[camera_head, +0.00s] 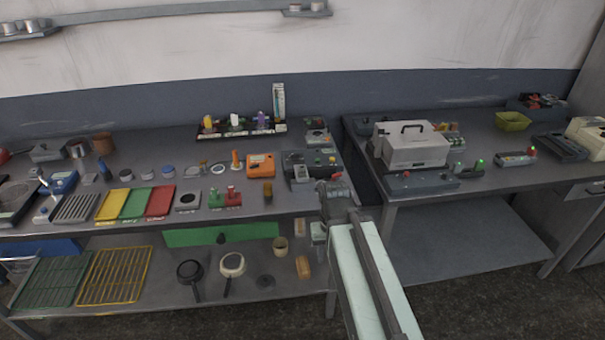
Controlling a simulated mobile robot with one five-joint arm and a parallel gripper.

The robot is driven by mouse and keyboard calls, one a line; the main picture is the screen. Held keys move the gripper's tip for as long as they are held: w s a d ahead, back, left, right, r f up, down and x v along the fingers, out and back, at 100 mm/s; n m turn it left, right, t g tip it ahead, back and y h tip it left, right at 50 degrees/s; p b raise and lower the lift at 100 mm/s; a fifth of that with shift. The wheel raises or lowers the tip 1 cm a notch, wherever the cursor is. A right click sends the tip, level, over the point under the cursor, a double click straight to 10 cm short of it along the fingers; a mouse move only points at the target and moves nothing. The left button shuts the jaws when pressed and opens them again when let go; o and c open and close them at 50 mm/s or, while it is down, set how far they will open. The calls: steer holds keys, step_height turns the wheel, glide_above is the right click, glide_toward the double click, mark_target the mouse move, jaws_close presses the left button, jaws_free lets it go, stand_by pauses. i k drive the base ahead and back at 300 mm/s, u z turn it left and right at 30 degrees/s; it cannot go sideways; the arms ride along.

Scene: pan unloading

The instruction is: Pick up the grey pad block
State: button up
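A grey square block with a dark round pad on top (188,200) sits on the left bench, right of the red tray; it is the likeliest grey pad block, but I cannot be sure at this size. My arm reaches in from the lower right, and its dark end with my gripper (335,194) is at the right front corner of the left bench. It is well to the right of the grey block and apart from it. The fingers are too small and hidden to make out, and I cannot see anything held.
Green and red knobbed blocks (224,198) stand just right of the grey block. A red tray (160,201) lies to its left. An orange box (261,166) and a dark device (312,166) stand behind. A gap separates the right bench (470,190).

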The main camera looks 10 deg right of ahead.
mark_target(301, 173)
steer(key=k, duration=0.65)
steer(key=u, duration=0.25)
steer(key=i, duration=0.8)
steer(key=u, duration=0.95)
steer(key=i, duration=1.05)
steer(key=u, duration=0.5)
